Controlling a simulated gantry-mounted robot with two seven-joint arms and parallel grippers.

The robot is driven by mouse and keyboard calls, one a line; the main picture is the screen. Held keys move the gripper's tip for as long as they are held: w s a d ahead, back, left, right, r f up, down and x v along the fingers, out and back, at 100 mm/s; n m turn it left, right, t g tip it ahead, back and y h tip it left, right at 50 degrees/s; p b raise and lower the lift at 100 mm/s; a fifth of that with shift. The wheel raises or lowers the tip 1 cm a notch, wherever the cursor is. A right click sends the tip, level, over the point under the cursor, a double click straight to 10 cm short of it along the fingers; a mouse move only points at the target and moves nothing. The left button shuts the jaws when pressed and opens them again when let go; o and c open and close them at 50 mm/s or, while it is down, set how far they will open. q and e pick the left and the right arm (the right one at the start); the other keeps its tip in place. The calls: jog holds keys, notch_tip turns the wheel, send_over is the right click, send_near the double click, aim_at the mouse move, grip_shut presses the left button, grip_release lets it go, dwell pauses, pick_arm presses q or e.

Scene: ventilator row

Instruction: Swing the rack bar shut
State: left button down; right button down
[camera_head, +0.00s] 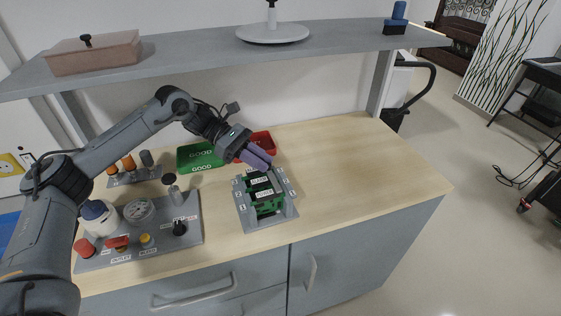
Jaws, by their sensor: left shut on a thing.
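The rack (243,211) is a small grey frame on the wooden counter, with green boards standing in it and white labels on them. My left gripper (264,162) comes in from the upper left, and its purple fingers are at the back edge of the rack. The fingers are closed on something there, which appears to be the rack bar. The fingers cover the bar, so its angle cannot be made out. My right gripper is not in view.
A green tray (186,159) marked GOOD and a red tray (268,137) are behind the rack. A grey panel (190,231) with a gauge and knobs stands left. A shelf (200,57) hangs above. The counter's right side (370,170) is clear.

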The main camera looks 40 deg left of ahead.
pick_arm(q)
jog(key=shift+f, duration=0.35)
jog(key=c, duration=1.1)
grip_release()
jog(key=shift+s, duration=0.1)
jog(key=shift+o, duration=0.2)
jog(key=shift+a+r, duration=0.1)
jog(key=shift+a+r, duration=0.15)
jog(key=shift+a, duration=0.05)
jog(key=p+v, duration=0.3)
jog(key=v, duration=0.4)
jog(key=shift+p, duration=0.3)
